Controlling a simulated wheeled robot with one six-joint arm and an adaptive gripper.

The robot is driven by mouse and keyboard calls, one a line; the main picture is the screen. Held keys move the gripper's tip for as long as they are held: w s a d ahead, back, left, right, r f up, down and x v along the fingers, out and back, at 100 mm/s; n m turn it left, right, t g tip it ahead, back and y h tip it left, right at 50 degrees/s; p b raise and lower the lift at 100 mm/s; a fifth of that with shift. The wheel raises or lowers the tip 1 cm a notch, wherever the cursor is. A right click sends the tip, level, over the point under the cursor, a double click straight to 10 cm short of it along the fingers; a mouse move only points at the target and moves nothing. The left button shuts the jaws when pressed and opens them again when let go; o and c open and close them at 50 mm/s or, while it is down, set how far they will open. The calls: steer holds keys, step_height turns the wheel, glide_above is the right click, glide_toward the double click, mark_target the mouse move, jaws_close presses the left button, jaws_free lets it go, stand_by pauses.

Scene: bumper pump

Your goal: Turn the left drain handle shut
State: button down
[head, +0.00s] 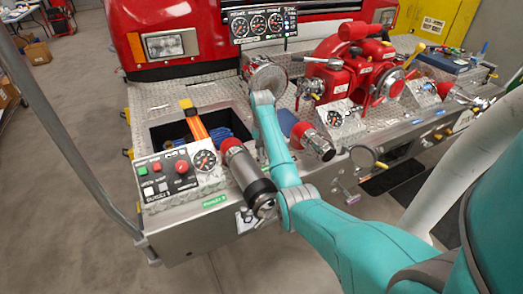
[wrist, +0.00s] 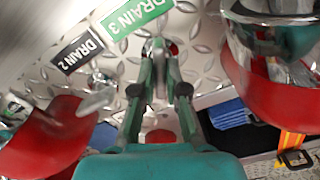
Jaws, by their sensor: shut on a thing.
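In the wrist view my gripper (wrist: 160,55) has its fingers closed around a slim metal handle (wrist: 160,82), taken as the left drain handle. It sits beside the green DRAIN 3 label (wrist: 136,14) on the diamond plate. Much of the handle is hidden between the fingers. A second silver lever (wrist: 96,101) stands near the black DRAIN 2 label (wrist: 77,53), apart from my gripper. In the head view my arm hides the gripper and the handle it holds, between the two red-collared pipes.
The left pipe (head: 247,175) and right pipe (head: 315,142) flank my arm closely. A storage well (head: 160,133) with blue hose and an orange strap (head: 195,122) lies left. A gauge panel (head: 175,180) stands front left. The red pump (head: 345,75) is behind right.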

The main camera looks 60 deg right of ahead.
steer(key=m, duration=0.6)
steer(key=shift+m, duration=0.3)
steer(key=m, duration=0.5)
steer(key=shift+m, duration=0.4)
steer(key=c, duration=1.2)
jaws_free()
